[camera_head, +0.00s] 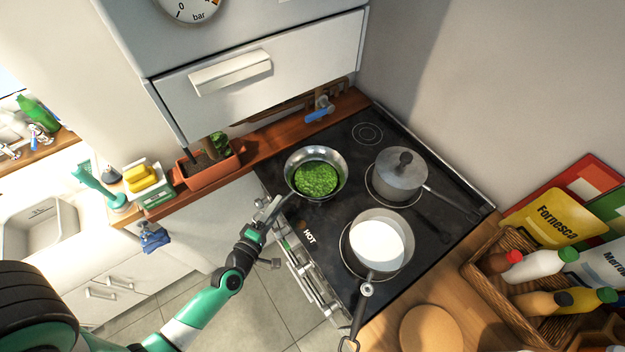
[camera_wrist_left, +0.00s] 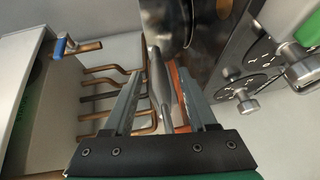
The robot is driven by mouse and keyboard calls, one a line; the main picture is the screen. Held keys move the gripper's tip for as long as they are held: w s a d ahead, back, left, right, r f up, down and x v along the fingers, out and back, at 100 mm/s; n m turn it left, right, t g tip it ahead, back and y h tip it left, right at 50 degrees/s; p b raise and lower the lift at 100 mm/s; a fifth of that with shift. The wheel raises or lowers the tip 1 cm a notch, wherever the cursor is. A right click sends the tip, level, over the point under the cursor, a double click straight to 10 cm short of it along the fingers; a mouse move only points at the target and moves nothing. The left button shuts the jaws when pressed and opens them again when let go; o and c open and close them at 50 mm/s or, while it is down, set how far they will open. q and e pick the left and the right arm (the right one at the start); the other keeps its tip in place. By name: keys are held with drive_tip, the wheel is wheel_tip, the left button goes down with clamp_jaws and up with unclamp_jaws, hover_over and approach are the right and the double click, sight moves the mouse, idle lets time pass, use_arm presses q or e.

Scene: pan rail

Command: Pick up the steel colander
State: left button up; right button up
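No vessel with clear colander holes shows. A shiny steel round pan (camera_head: 332,156) holding green pieces stands on the back left of the hob; I cannot tell if it is perforated. My left gripper (camera_head: 273,209) is at the pan's left front side, over the hob's front edge. In the left wrist view my left gripper (camera_wrist_left: 159,76) has its two fingers apart, with a grey metal strip (camera_wrist_left: 161,92), apparently a handle, between them. Gaps show beside the strip, so the grip looks open. My right gripper is not in view.
A lidded grey pot (camera_head: 399,181) and a saucepan of white liquid (camera_head: 379,242) stand close by on the black hob (camera_head: 425,235). A planter (camera_head: 208,170) is on the wooden ledge. A wicker basket (camera_head: 490,290) with bottles is at right. Copper pipes (camera_wrist_left: 98,98) show in the wrist view.

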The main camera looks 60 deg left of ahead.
use_arm(q)
clamp_jaws()
drive_tip(key=shift+r, duration=0.1)
idle(1.1)
